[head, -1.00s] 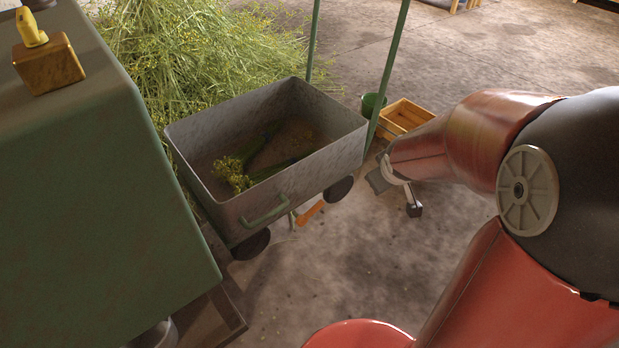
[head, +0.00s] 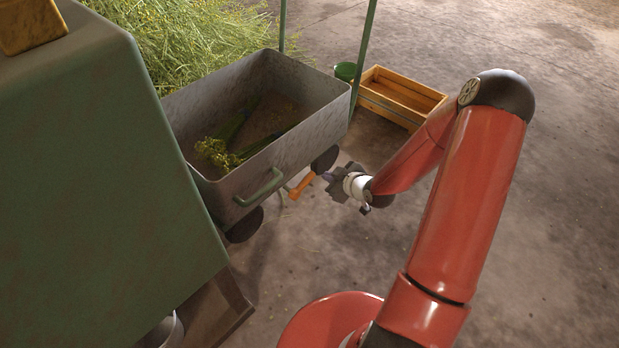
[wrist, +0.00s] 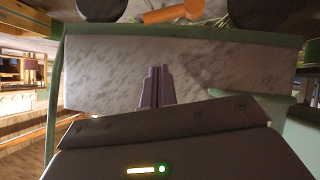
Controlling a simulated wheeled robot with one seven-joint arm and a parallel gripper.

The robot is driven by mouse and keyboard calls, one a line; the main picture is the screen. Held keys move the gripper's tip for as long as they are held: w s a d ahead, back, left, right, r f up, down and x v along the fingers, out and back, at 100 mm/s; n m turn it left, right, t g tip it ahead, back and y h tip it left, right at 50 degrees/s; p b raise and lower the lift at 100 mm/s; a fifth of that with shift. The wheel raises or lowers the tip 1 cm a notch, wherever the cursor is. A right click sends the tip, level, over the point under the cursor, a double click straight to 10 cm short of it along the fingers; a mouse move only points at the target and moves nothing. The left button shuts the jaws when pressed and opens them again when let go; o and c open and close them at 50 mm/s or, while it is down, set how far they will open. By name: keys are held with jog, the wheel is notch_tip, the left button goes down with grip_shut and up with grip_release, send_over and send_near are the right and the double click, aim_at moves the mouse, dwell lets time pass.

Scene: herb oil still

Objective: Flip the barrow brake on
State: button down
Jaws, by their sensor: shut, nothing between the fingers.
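The barrow (head: 309,117) is a grey metal tub on dark wheels with a green handle (head: 260,188) on its near end. An orange lever (head: 301,186), which looks like the brake, sticks out low below the tub between two wheels. It also shows at the top of the wrist view (wrist: 172,14). My gripper (head: 328,177) is shut and empty, just right of the lever and seemingly apart from it. In the wrist view its closed fingers (wrist: 158,72) point at the speckled barrow wall (wrist: 220,68). Whether they touch anything I cannot tell.
Cut herb bundles (head: 228,148) lie in the tub. A wooden crate (head: 400,98) and a green bucket (head: 345,71) stand behind my arm. A large green block (head: 100,170) fills the left, with a herb heap (head: 190,40) behind. Floor on the right is clear.

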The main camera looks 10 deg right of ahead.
dwell(0.3)
jog(key=b, duration=0.2)
send_over(303, 184)
jog(key=s+d, duration=0.1)
jog(key=d, duration=0.2)
notch_tip(303, 184, down, 6)
jog(key=shift+w+d+f, duration=0.1)
jog(key=shift+w+f, duration=0.15)
jog(key=shift+f, duration=0.55)
jog(key=shift+w+d+f, duration=0.1)
jog(key=shift+w+f, duration=0.1)
jog(key=shift+f, duration=0.55)
jog(key=shift+f, duration=0.15)
